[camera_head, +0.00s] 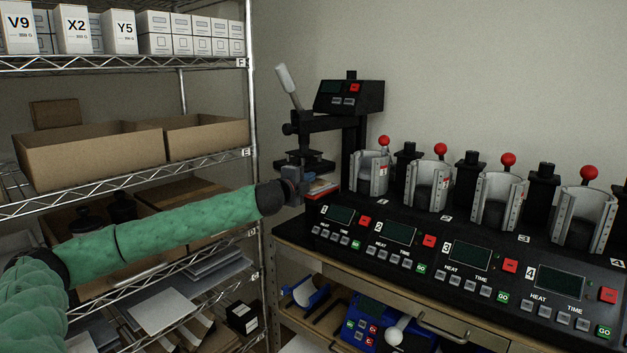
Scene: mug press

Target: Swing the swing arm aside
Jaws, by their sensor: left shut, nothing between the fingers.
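The press with the swing arm stands at the back, left of the mug presses. Its black swing arm (325,122) reaches left from the upright post, below a control box (350,96). A pale lever handle (288,86) tilts up and left from the arm's outer end. A dark upper plate (305,161) hangs under that end. My left gripper (297,187), on the green-sleeved arm, is shut and empty beside the press, just below and left of the plate. Whether it touches the press I cannot tell. My right gripper is out of view.
Several mug presses with red knobs (508,159) line the bench behind a black control panel (470,255). A wire shelf (250,150) with cardboard boxes (90,155) stands at left, close to my left arm. Below the bench are a drawer (470,335) and blue devices (365,318).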

